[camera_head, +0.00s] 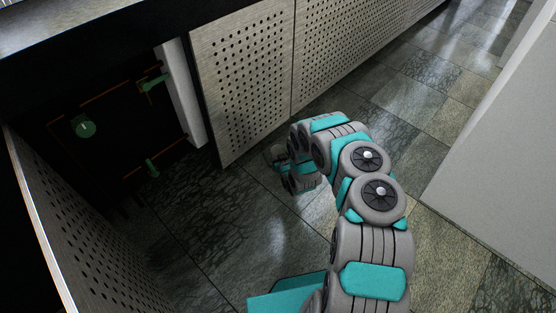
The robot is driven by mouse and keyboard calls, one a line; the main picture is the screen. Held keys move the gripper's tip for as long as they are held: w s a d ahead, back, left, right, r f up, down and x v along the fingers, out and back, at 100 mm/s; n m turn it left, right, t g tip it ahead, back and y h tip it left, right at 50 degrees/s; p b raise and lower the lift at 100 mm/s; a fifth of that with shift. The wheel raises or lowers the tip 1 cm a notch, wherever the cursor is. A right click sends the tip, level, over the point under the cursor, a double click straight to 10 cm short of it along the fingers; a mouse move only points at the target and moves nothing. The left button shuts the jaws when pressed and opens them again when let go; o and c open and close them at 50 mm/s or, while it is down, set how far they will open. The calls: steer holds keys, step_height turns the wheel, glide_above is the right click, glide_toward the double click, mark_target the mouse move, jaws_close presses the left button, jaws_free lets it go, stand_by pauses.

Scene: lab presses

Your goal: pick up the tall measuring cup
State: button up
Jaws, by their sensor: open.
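I cannot make out a tall measuring cup for certain. Inside the dark open cabinet at the left are a round green item (85,127), a second green item (154,82) at the upper right and a small green item (152,168) lower down. They are too dark and small to name surely. My gripper (275,156) is at the far end of my grey and teal arm, in front of the perforated panels and right of the cabinet opening. It is small and dark here, open, with nothing seen in it.
A perforated cabinet door (75,235) stands open at the lower left. Perforated panels (243,75) run along the back to the upper right. A pale wall block (490,150) stands at the right. Tiled floor (450,95) is clear between them.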

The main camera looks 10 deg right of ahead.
steer(key=c, duration=1.3)
steer(key=shift+r, duration=0.1)
